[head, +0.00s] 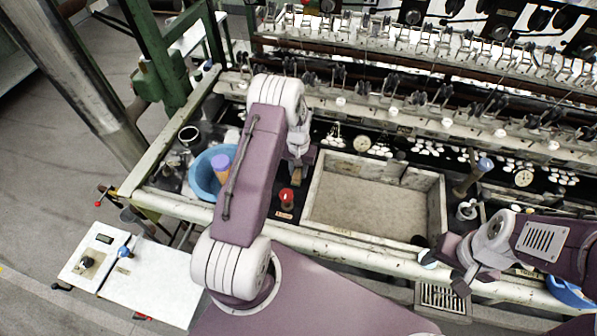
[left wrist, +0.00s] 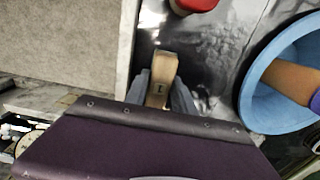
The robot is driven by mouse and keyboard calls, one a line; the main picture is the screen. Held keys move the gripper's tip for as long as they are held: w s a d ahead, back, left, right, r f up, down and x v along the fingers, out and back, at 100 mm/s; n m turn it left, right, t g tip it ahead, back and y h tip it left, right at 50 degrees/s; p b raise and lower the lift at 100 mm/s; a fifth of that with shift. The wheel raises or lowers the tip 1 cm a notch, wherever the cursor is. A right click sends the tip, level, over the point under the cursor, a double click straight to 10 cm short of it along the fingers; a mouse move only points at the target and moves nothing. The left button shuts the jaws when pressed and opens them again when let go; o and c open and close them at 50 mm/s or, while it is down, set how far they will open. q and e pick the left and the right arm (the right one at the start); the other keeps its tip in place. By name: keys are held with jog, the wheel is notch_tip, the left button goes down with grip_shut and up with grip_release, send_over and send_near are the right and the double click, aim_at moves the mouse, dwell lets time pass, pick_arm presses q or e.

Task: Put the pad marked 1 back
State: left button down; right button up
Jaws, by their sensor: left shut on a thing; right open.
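The pad marked 1 (left wrist: 161,75) is a tan wooden-looking block with a dark 1 on it, seen in the left wrist view. My left gripper (left wrist: 162,92) is shut on it, with a grey finger on each side. In the head view the pad (head: 297,175) shows as a small tan piece below my left gripper (head: 298,165), just left of the stone-walled basin (head: 312,195); the arm hides part of this area. I cannot tell whether the pad touches the dark surface beneath.
A red knob (head: 286,196) stands close in front of the pad. A blue bowl (head: 203,183) holding an orange-and-purple item (head: 220,166) is to the left.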

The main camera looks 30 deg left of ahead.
pick_arm(q)
jog(key=shift+w+f, duration=0.1)
jog(key=shift+f, duration=0.75)
jog(key=shift+f, duration=0.1)
jog(key=c, duration=1.1)
grip_release()
jog(key=shift+o, duration=0.2)
